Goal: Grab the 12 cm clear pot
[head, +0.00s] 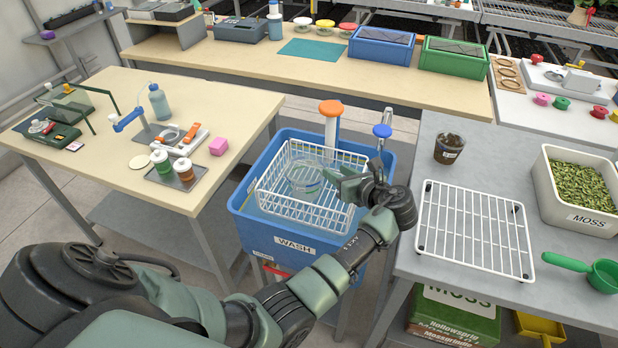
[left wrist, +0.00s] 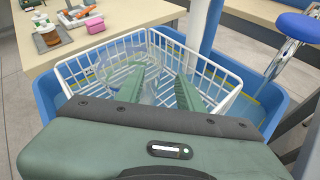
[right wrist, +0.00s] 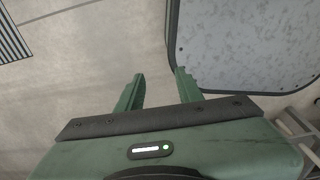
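A clear, empty pot (head: 303,178) sits in the white wire basket (head: 338,217) inside the blue wash tub (head: 385,165). My left gripper (head: 338,183) is just right of the pot, over the basket. In the left wrist view the gripper's fingers (left wrist: 158,88) are apart with nothing solid between them; the pot (left wrist: 112,68) shows faintly beyond and left of them, partly hidden by the left finger. I cannot read a size on it. My right gripper (right wrist: 157,90) is open and empty above the floor, and it is not in the head view.
A dark-filled clear pot (head: 449,150) with a label stands on the grey table (head: 505,150), near a white wire rack (head: 472,230) and a moss bin (head: 555,197). Orange-topped (head: 331,108) and blue-topped (head: 382,131) posts rise at the tub's far side.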

